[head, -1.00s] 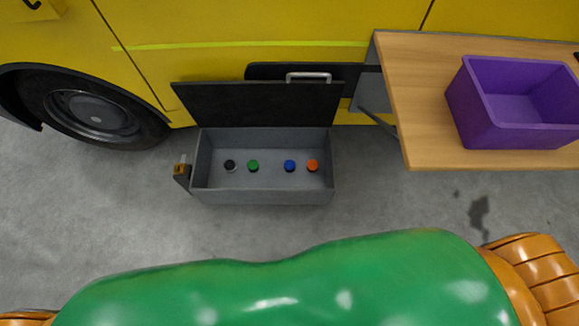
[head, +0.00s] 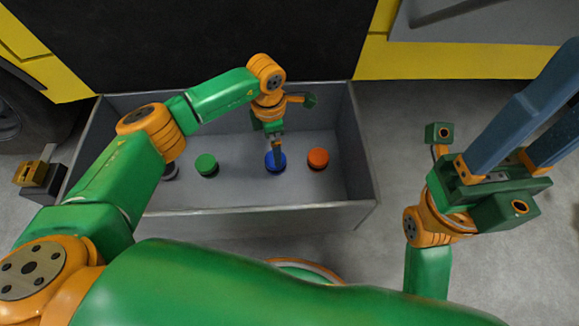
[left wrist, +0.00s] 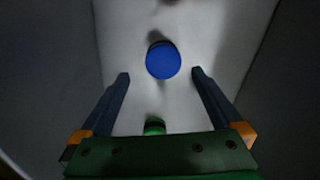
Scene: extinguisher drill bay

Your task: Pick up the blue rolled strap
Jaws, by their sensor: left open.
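The blue rolled strap (head: 270,167) stands on the floor of the grey open bin (head: 255,213), between the green roll and the orange roll. My left gripper (head: 277,148) is inside the bin, pointing down just above the strap and partly covering it. In the left wrist view, the strap (left wrist: 163,61) shows as a blue disc just beyond the gap between the two fingers of my left gripper (left wrist: 160,76), which are apart and empty. My right gripper (head: 560,100) is at the right, outside the bin, with its fingers apart and pointing up and right.
A green roll (head: 206,164), an orange roll (head: 318,158) and a black roll (head: 169,172), partly behind my arm, stand in the same bin. The bin walls surround my left gripper. A dark panel (head: 220,35) rises behind, on the yellow vehicle (head: 460,60).

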